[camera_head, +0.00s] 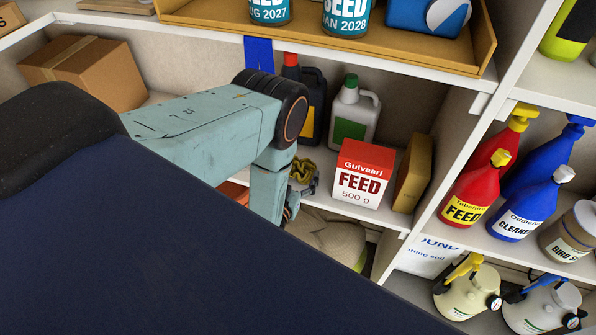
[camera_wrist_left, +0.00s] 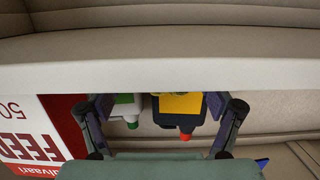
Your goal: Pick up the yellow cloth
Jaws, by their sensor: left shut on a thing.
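My left gripper (camera_head: 308,186) reaches down at the shelf, just left of the red and white feed box. It is shut on the yellow cloth (camera_head: 302,170), a small crumpled yellow patch with dark parts at the fingers. In the left wrist view, which is upside down, the two dark fingers of my left gripper (camera_wrist_left: 158,104) show on both sides. Their tips are hidden at the white shelf edge, and the cloth cannot be made out there. My right gripper is not in view.
The feed box (camera_head: 363,178) stands close on the right. A dark bottle (camera_head: 313,100) and a white bottle with a green cap (camera_head: 352,112) stand behind. A yellow tray (camera_head: 420,52) is on the shelf above. A cardboard box (camera_head: 85,72) is at left.

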